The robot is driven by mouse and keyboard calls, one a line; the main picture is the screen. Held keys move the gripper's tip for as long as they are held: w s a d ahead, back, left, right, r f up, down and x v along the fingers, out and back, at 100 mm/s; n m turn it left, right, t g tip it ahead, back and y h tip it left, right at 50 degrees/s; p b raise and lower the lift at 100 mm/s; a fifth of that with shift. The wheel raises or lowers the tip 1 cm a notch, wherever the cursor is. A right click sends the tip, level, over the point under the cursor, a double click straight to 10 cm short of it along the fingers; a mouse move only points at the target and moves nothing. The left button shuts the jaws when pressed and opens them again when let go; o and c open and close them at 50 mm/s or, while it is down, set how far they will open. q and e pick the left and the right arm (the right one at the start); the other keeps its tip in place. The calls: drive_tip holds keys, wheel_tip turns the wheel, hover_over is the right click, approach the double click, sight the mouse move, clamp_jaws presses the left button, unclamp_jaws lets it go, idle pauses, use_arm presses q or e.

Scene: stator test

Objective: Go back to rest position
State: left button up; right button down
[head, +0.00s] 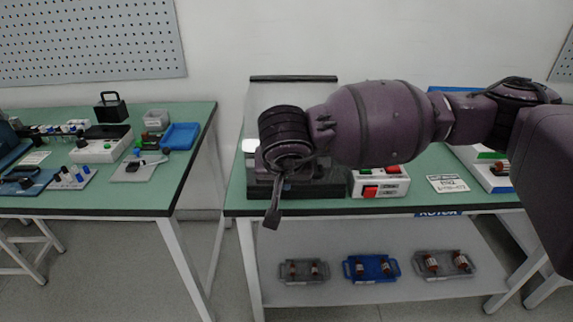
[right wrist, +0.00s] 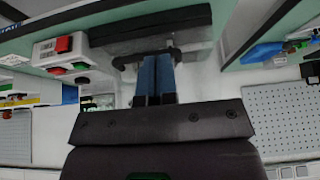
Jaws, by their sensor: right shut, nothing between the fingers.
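My right arm comes in from the right of the head view and reaches across above the right table (head: 235,200). My right gripper (head: 271,217) points down at that table's front edge, in front of a dark block-like device (head: 325,189). In the right wrist view its fingers (right wrist: 157,62) are together with nothing between them, and the dark device (right wrist: 160,28) shows just beyond them. I cannot tell whether they touch it. The arm hides much of the table top. My left gripper is not in view.
A white box with red and green buttons (head: 380,183) stands right of the device, and a sign card (head: 447,183) lies further right. The shelf below holds grey (head: 303,280) and blue (head: 371,278) trays. A cluttered left table (head: 150,200) stands across a gap.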

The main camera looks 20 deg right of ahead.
drive_tip(key=s+a+r, duration=0.1)
drive_tip(key=s+a, duration=0.1)
drive_tip(key=s, duration=0.4)
drive_tip(key=shift+s+p, duration=0.2)
drive_tip(key=shift+p, duration=0.25)
drive_tip(key=shift+r, duration=0.1)
